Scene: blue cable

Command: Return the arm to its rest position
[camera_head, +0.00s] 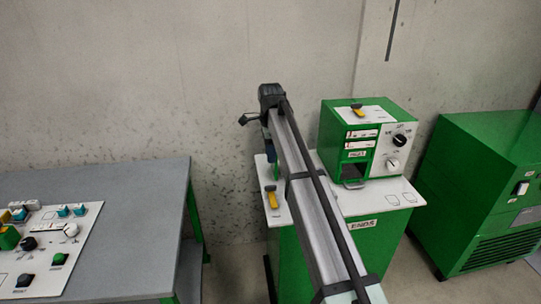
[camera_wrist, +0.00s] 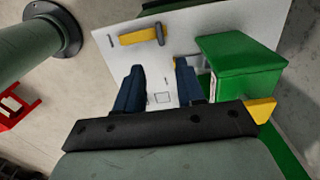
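My gripper (camera_wrist: 159,70) shows in the wrist view as two dark blue fingers, set apart with nothing seen between them. They are over a white panel (camera_wrist: 190,25) with a yellow-and-black part (camera_wrist: 142,35) on it. A green box (camera_wrist: 240,75) is close to the right finger. In the head view my arm reaches from the bottom edge up to the white-topped green stand (camera_head: 365,197), and my gripper is mostly hidden behind it. I cannot make out a blue cable in either view.
A green machine (camera_head: 368,140) with dials stands on the stand. A yellow-handled part (camera_head: 272,198) lies left of my arm. A grey table (camera_head: 120,190) with a control panel (camera_head: 60,262) is at left. A green cabinet (camera_head: 490,180) is at right. A concrete wall is behind.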

